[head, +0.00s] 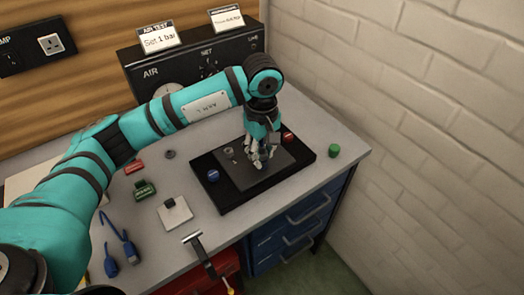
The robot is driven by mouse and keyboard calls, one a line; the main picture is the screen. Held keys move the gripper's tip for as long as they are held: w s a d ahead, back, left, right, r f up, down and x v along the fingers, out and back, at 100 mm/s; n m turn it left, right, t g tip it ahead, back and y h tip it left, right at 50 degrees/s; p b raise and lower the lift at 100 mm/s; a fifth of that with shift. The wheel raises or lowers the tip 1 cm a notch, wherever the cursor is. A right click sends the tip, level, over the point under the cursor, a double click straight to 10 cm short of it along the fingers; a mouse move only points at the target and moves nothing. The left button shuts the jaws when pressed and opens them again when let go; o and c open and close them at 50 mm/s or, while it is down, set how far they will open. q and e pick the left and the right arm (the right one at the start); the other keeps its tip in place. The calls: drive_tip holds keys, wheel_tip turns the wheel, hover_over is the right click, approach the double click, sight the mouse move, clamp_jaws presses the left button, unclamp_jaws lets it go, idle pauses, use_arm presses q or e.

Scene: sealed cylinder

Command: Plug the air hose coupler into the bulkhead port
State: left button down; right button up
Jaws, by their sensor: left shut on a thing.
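My left gripper (262,158) reaches down over a dark plate (239,175) in a black tray (232,203) on the bench. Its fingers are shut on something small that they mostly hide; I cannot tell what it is. A black box (140,70) marked AIR and SET stands at the back, partly behind my left arm. I cannot make out the air hose coupler or the bulkhead port for certain. A blue round part (213,175) and a red part (288,138) sit at the tray's sides. My right gripper is not in view.
A green cylinder (333,151) stands right of the tray. A white block (174,214), green part (145,190), red part (134,167), dark ring (170,154) and blue leads (128,250) lie to the left. A brick wall (430,130) bounds the right side.

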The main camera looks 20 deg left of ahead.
use_arm(q)
drive_tip(key=shift+f+b, duration=0.35)
drive_tip(key=shift+f, duration=0.05)
drive_tip(key=c, duration=1)
unclamp_jaws()
drive_tip(key=shift+o, duration=0.2)
wheel_tip(320, 180, up, 12)
drive_tip(key=shift+r, duration=0.1)
